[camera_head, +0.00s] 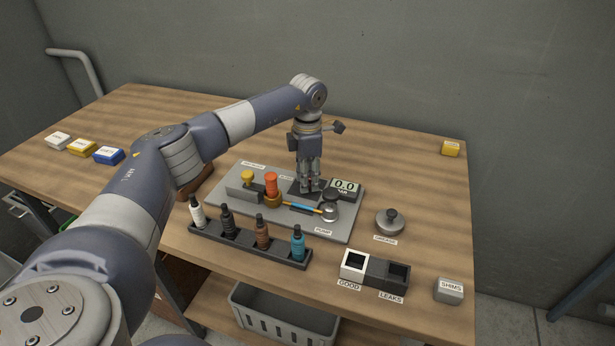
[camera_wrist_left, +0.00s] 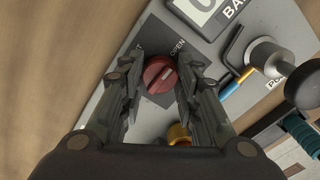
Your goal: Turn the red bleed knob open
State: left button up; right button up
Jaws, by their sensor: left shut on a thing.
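In the head view, my left gripper (camera_head: 309,188) hides the knob at the panel's back. My right gripper is in neither view.
Close by are a gauge (camera_head: 344,188) reading 0.0, an orange-red cap (camera_head: 270,182), a yellow knob (camera_head: 247,177) and a pump (camera_head: 329,209). A bottle rack (camera_head: 250,245) stands in front. Good and leaks bins (camera_head: 373,268) sit front right. The right rear table is mostly clear.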

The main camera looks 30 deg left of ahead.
pick_arm(q)
jog(key=o, duration=1.1)
notch_tip(320, 180, up, 12)
jog(key=shift+r, duration=0.1)
